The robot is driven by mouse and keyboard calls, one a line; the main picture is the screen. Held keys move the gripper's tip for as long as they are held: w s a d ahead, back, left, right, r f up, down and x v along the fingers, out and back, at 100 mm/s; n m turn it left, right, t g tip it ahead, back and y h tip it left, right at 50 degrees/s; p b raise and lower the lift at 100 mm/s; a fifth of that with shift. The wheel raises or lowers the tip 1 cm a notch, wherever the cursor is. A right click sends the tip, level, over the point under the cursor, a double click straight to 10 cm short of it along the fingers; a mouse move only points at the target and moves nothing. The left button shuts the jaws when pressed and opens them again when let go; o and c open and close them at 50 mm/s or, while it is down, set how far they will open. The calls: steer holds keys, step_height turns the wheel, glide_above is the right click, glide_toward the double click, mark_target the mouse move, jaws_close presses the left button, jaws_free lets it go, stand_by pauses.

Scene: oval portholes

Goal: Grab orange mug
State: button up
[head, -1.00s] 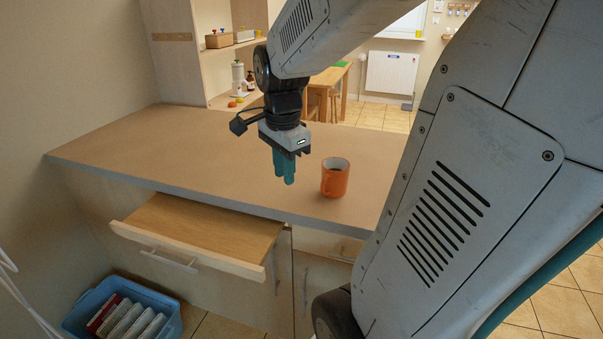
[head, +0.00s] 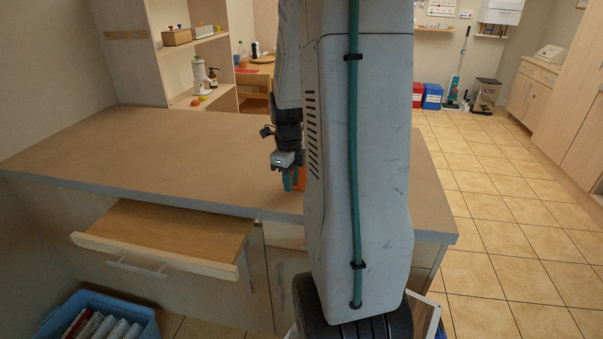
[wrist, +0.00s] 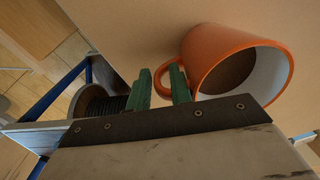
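The orange mug (wrist: 214,55), white inside, stands on the brown countertop (head: 150,150). In the head view only small orange patches of the mug show beside my gripper (head: 293,180); my arm hides the rest. In the wrist view the mug is at the upper right, with its handle toward my gripper (wrist: 160,88). The two green fingers are apart. The handle's outer curve shows between them, and the right finger overlaps the handle loop. I cannot tell whether a finger touches the mug.
An open wooden drawer (head: 165,235) juts out below the counter's front edge. A blue crate (head: 100,310) with books stands on the floor at lower left. A shelf unit (head: 188,60) rises behind the counter. The counter's left part is clear, and open tiled floor lies right.

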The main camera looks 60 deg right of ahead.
steer(key=shift+f, duration=0.8)
jaws_close()
steer(key=shift+r, duration=0.2)
